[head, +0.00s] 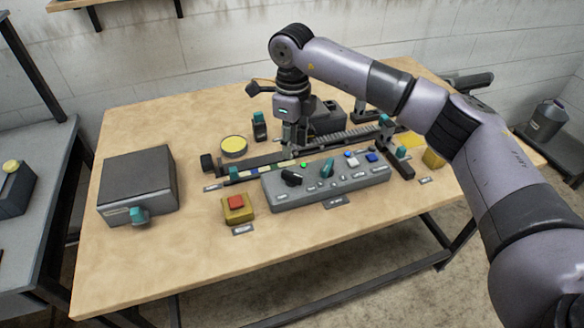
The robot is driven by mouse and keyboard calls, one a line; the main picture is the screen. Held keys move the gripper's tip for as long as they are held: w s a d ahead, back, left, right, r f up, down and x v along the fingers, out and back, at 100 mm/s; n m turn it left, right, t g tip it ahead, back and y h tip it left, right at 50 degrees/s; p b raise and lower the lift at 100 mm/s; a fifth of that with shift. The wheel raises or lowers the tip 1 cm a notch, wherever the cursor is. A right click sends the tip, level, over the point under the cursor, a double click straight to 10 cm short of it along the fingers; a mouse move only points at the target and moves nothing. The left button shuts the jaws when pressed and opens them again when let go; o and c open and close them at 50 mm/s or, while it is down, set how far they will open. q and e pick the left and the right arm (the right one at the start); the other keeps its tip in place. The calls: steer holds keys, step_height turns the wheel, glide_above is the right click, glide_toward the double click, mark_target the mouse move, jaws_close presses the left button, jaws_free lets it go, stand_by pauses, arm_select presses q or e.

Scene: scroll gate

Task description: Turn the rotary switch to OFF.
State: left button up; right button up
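A grey control panel (345,185) sits near the front middle of the table. On its top are a black knob (291,177) at the left and a teal lever-like knob (327,168) beside it. I cannot tell from the tiny labels which one is the rotary switch or what position either has. My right gripper (294,150) points down just behind the panel's left half, above the rail and behind the black knob. It appears apart from both knobs. Its fingertips are small and dark, so their opening is unclear. My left gripper is out of view.
A long dark rail (262,161) with a screw runs behind the panel. A red button on a yellow box (237,206) stands left of the panel. A dark grey box (138,182) with a teal knob is at the table's left. The front table area is clear.

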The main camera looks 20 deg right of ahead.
mark_target(292, 174)
step_height(292, 174, down, 10)
steer(key=shift+r+p, duration=0.1)
steer(key=shift+p, duration=0.8)
jaws_close()
